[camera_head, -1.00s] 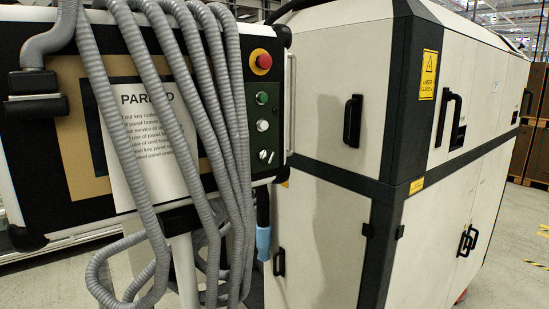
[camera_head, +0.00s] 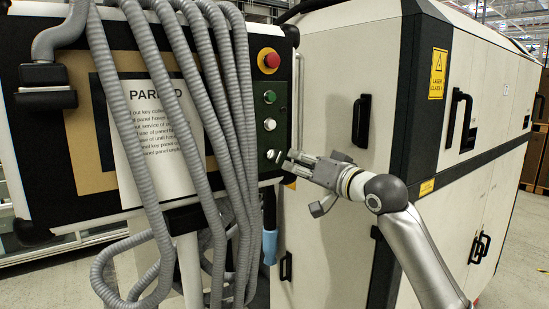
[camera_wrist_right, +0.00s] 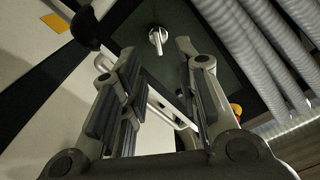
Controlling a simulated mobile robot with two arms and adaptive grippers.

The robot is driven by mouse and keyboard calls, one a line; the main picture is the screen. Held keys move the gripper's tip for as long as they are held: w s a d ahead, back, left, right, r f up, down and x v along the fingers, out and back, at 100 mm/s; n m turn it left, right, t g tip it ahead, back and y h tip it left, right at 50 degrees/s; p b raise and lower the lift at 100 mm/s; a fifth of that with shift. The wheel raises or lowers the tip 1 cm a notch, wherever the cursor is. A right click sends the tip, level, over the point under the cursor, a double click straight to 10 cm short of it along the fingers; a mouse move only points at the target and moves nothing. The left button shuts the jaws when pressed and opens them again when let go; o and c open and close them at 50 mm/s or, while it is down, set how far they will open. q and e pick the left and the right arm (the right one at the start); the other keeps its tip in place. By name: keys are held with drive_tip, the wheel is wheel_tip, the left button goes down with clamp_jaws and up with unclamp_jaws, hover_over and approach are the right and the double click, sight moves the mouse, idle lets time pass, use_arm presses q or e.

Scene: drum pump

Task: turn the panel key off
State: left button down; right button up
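The panel (camera_head: 42,150) stands at the left in the head view. Its key switch (camera_head: 271,154) is the lowest control on the strip at its right edge. My right gripper (camera_head: 284,159) is just right of the key, its fingertips close to it. In the right wrist view, the silver key (camera_wrist_right: 157,38) sits on the dark panel, beyond and roughly between the fingertips. The right gripper (camera_wrist_right: 152,62) is open, with nothing between its fingers. I cannot tell whether it touches the key. My left gripper is not in view.
Above the key are a white button (camera_head: 270,124), a green button (camera_head: 269,97) and a red emergency stop (camera_head: 269,60). Grey hoses (camera_head: 222,110) hang just left of the controls. A white machine cabinet (camera_head: 335,60) stands close behind on the right.

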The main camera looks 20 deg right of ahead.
sight(279, 157)
drive_tip(key=p+x, duration=0.3)
drive_tip(key=x, duration=0.6)
drive_tip(key=shift+w, duration=0.15)
drive_tip(key=shift+w+a+f+p, duration=0.15)
drive_tip(key=shift+w+a+p, duration=0.15)
drive_tip(key=shift+w, duration=0.35)
drive_tip(key=c, duration=0.6)
drive_tip(key=shift+d, duration=0.1)
drive_tip(key=shift+n, duration=0.3)
drive_tip(key=n+p, duration=0.2)
drive_tip(key=n, duration=0.4)
drive_tip(key=n+p, duration=0.2)
drive_tip(key=n, duration=0.3)
drive_tip(key=shift+p, duration=0.3)
drive_tip(key=shift+f+n, duration=0.1)
drive_tip(key=shift+n, duration=0.2)
